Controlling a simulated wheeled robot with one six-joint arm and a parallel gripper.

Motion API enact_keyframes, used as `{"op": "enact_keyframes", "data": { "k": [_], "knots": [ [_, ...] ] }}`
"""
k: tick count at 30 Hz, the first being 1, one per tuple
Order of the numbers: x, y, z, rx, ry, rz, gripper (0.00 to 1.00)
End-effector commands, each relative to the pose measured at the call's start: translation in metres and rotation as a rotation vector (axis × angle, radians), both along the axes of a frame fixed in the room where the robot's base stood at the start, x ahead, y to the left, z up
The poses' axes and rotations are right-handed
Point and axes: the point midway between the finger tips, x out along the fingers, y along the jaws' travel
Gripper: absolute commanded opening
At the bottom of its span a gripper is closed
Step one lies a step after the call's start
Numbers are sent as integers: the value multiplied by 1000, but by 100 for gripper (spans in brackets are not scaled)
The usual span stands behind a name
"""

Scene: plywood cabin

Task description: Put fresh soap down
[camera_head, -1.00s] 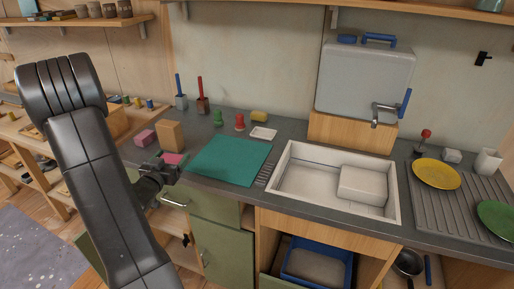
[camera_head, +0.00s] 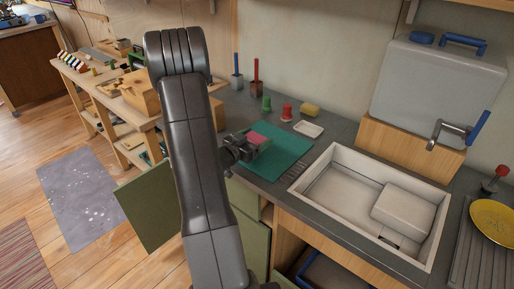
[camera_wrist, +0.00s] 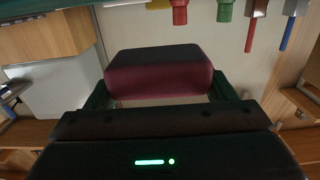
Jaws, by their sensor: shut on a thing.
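A pink block of soap (camera_head: 258,138) is held in my gripper (camera_head: 250,144), over the left part of the teal mat (camera_head: 284,156) as seen in the head view. In the wrist view the soap (camera_wrist: 160,75) looks dark red and sits between the two fingers. I cannot tell how high it is above the mat. A small white dish (camera_head: 308,129) lies on the counter behind the mat, apart from the soap. It looks empty.
A yellow block (camera_head: 310,109), a red piece (camera_head: 286,112) and a green piece (camera_head: 266,104) stand behind the mat. Two pots with brushes (camera_head: 256,88) are farther left. The sink (camera_head: 335,190) is to the right, with a white tub in it. A green cabinet door (camera_head: 150,208) stands open.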

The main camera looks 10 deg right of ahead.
Motion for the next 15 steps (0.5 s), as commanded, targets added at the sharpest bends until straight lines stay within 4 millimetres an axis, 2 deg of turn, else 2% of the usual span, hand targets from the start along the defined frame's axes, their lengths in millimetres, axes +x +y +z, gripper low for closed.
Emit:
{"op": "enact_keyframes", "data": {
  "k": [9,15],
  "knots": [
    [0,0,-35,-1,3,0,52],
    [0,0,-43,0,-1,1,52]
  ]
}}
